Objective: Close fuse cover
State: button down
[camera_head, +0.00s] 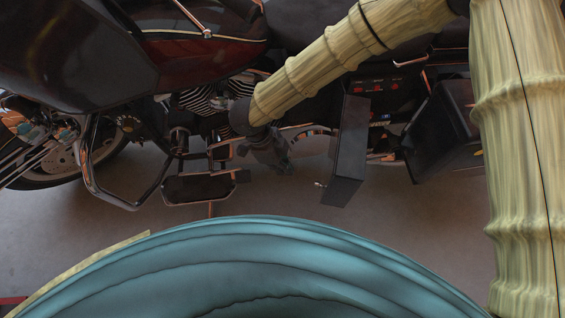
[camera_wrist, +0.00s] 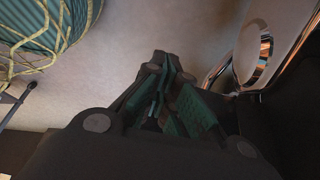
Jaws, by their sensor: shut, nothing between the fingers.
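The fuse cover (camera_head: 345,152) is a dark flat panel with a small bright knob near its lower left corner. It stands open, swung out from the motorcycle's side. The fuse compartment (camera_head: 375,86), with red labelled parts, shows behind and to the right of it. My gripper (camera_head: 283,166) is to the left of the cover in the picture, with a visible gap between them. In the wrist view my gripper (camera_wrist: 163,66) is shut and empty, its green-padded fingers together. The cover cannot be made out clearly in the wrist view.
The motorcycle's dark tank (camera_head: 200,60) and fairing fill the upper left. A footboard (camera_head: 198,187) and a crash bar (camera_head: 105,185) jut out left of my gripper. A dark angular case (camera_head: 440,140) stands right of the cover. Bare floor (camera_head: 410,225) lies below.

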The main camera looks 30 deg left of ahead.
jog(key=w+d+f+b, duration=0.1)
jog(key=d+f+b, duration=0.1)
jog(key=d+f, duration=0.3)
jog(key=shift+w+d, duration=0.25)
jog(key=shift+d, duration=0.15)
